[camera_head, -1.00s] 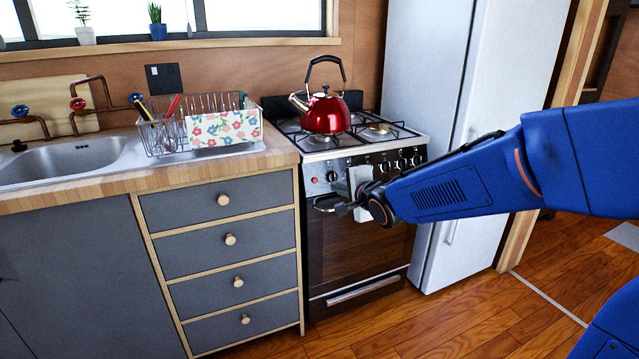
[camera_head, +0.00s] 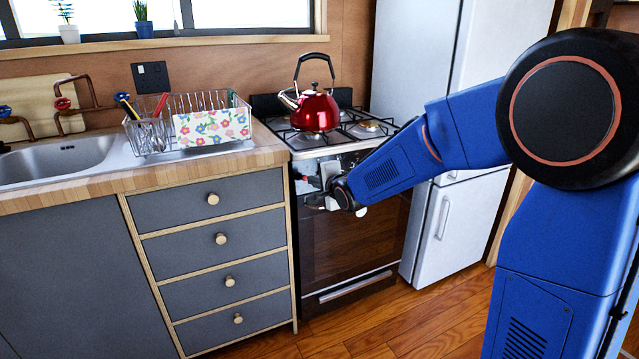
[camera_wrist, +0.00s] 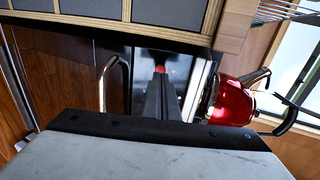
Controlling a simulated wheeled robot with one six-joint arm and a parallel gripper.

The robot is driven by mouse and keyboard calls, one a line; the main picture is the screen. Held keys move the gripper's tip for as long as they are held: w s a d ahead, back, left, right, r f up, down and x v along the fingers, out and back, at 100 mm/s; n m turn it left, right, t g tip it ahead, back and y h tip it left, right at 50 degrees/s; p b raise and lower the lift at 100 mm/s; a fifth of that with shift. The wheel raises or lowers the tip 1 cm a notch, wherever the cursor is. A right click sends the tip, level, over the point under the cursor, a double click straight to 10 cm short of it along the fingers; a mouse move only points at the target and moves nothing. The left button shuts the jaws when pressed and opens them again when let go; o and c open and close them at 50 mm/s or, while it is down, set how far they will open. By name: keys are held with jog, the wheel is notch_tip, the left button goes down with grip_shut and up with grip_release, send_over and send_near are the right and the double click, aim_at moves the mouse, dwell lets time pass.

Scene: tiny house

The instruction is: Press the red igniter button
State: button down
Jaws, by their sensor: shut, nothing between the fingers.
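The red igniter button (camera_wrist: 160,69) shows in the wrist view as a small red spot on the stove's front panel. My gripper (camera_wrist: 160,80) is shut and empty, its fingertips pointing straight at the button and overlapping its lower edge in the picture. I cannot tell whether they touch it. In the head view my gripper (camera_head: 302,178) is close to the left end of the stove's (camera_head: 349,245) control panel.
A red kettle (camera_head: 316,112) stands on the cooktop. The oven door handle (camera_wrist: 108,82) is beside my fingers in the wrist view. Grey drawers (camera_head: 222,238) stand left of the stove, a white fridge (camera_head: 440,225) right. A dish rack (camera_head: 190,128) is on the counter.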

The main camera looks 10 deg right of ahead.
aim_at(305, 177)
jog(key=shift+x, duration=1.8)
jog(key=shift+w+a+f, duration=0.1)
jog(key=shift+w+f, duration=0.05)
jog(key=shift+w, duration=0.45)
